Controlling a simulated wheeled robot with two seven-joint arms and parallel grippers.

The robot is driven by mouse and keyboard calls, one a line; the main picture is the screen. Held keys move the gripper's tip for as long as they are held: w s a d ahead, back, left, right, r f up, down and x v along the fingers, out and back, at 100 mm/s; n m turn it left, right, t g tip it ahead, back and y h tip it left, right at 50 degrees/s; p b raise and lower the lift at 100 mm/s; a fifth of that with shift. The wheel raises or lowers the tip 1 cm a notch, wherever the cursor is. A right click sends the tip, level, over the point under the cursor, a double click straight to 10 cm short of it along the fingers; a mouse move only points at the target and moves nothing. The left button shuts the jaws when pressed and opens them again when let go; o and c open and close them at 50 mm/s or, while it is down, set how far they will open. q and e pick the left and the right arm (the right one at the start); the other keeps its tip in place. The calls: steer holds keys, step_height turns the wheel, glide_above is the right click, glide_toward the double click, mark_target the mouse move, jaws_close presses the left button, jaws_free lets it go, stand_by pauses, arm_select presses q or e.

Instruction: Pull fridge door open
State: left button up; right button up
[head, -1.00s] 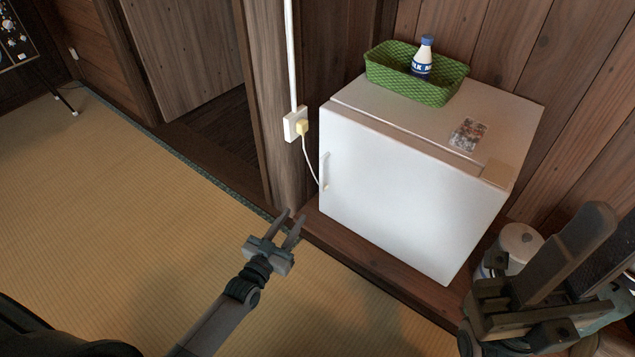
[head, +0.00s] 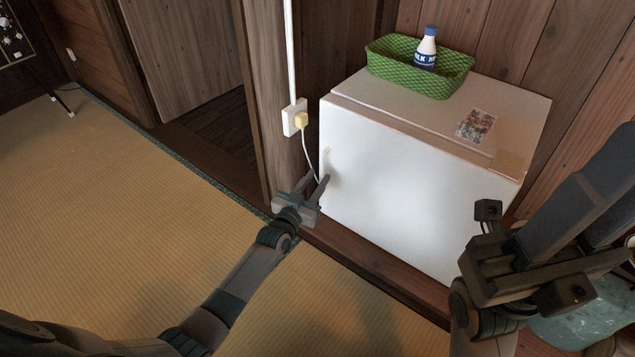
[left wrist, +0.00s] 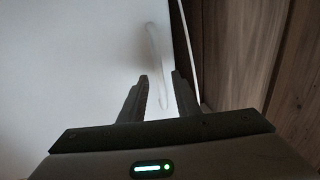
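The small white fridge (head: 410,185) stands against the wooden wall, its door shut. Its white vertical handle (head: 326,158) is at the door's left edge, partly hidden by my fingers. My left gripper (head: 317,178) is open at the handle's lower part. In the left wrist view the handle (left wrist: 156,62) runs down between the two parted fingertips (left wrist: 159,78); I cannot tell whether they touch it. My right gripper (head: 609,150) is open and empty, in front of the fridge's right side.
Tatami floor (head: 130,210) is clear at the left.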

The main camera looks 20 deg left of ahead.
arm_select(q)
steer(key=shift+w+d, duration=0.1)
steer(key=shift+w, duration=0.4)
jaws_close()
steer(key=shift+s, duration=0.1)
